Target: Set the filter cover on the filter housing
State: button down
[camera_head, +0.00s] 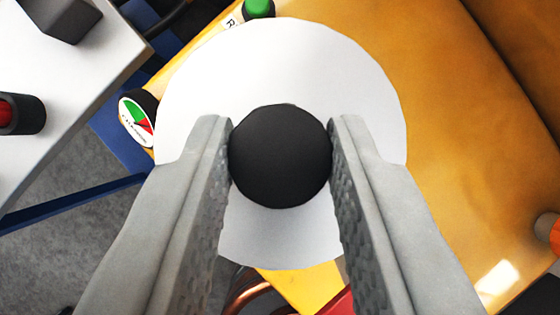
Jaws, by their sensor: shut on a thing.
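The filter cover (365,85) is a white round disc with a black round knob (280,155) at its centre. My gripper (281,155) is shut on the knob, one grey finger on each side. The cover fills the middle of the view, over a yellow surface. The filter housing cannot be made out; the cover hides what lies straight beneath it. I cannot tell whether the cover touches anything below.
A yellow machine body (455,110) spreads to the right. A round gauge (137,118) and a green button (258,8) sit by the cover's edge. An orange part (550,232) is at the right edge. A white table (70,85) with dark objects stands at the left.

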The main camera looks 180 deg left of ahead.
aim_at(279, 171)
jog(key=shift+f, duration=1.95)
jog(key=c, duration=1)
grip_release()
jog(key=shift+f, duration=0.1)
jog(key=v, duration=1.7)
jog(key=shift+r, duration=0.25)
jog(key=shift+s, duration=0.15)
jog(key=s+f+t, duration=0.3)
jog(key=s, duration=0.6)
jog(key=s+f+t, duration=0.3)
jog(key=s+t, duration=0.1)
jog(key=s, duration=0.5)
jog(key=s+d+f+n+t, duration=0.1)
jog(key=s+f+t, duration=0.2)
jog(key=s, duration=0.6)
jog(key=shift+s+f+t+y, duration=0.15)
jog(key=shift+f+t+y, duration=0.15)
jog(key=shift+f+t, duration=0.1)
